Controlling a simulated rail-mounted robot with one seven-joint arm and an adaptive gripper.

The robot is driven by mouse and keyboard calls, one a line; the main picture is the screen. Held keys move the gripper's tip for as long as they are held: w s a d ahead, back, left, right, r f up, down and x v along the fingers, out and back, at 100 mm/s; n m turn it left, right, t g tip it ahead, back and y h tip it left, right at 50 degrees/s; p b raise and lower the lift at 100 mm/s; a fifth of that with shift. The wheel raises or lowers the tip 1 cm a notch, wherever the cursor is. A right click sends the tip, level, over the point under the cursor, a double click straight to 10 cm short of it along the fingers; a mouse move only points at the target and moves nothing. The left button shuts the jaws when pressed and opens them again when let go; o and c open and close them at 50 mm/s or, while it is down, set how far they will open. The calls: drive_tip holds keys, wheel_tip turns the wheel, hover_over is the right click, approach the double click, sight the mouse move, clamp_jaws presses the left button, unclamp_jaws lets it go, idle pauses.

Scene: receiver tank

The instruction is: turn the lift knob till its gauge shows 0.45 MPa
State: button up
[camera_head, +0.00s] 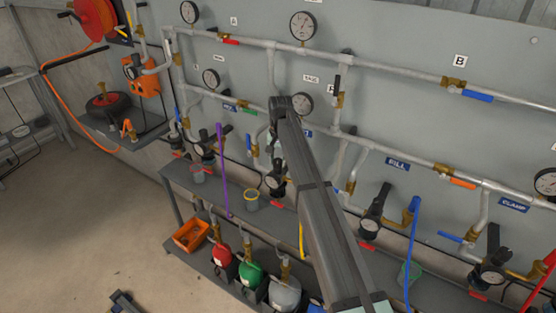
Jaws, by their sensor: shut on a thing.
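My arm rises from the bottom, bends over and comes down at a regulator below a blue name plate (308,133), mostly hidden by the arm. I cannot read this plate as LIFT. My gripper (278,152) is small and partly hidden behind my arm. It appears shut on the regulator's knob, the lift knob by its place; the knob itself is hardly visible. The regulator's round gauge (278,187) shows just below, left of my arm. Its needle is too small to read.
Pipes with coloured valve levers, such as a blue one (478,95), run along the wall. A purple hose (220,160) hangs left. A shelf below holds an orange tray (191,235).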

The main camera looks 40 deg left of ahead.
sight(279, 160)
drive_tip(key=o, duration=1.1)
drive_tip(key=shift+o, duration=0.2)
drive_tip(key=shift+r, duration=0.1)
wheel_tip(279, 160, up, 12)
drive_tip(key=shift+d, duration=0.2)
drive_tip(key=shift+w, duration=0.1)
